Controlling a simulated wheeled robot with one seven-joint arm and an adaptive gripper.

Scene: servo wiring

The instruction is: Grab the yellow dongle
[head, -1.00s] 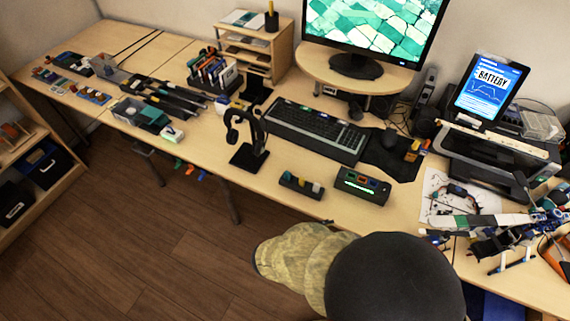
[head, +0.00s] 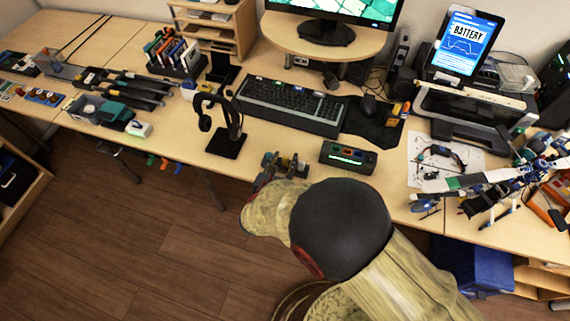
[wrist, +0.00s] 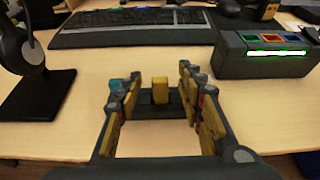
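The yellow dongle (wrist: 160,90) stands upright in a small dark holder (wrist: 146,103) on the table, in the middle of the wrist view. My gripper (wrist: 153,84) is open, with one finger on each side of the dongle and a visible gap to it on both sides. Whether the fingers reach the dongle's depth is hard to tell. The fingers hide the holder's ends and whatever stands in them. In the head view my gripper (head: 268,175) is at the holder by the table's front edge, and the dongle is too small to make out clearly.
A black box with a green light bar (head: 348,157) stands right of the holder. A headphone stand (head: 225,143) stands to its left. The keyboard (head: 290,105) lies behind. Bare tabletop surrounds the holder.

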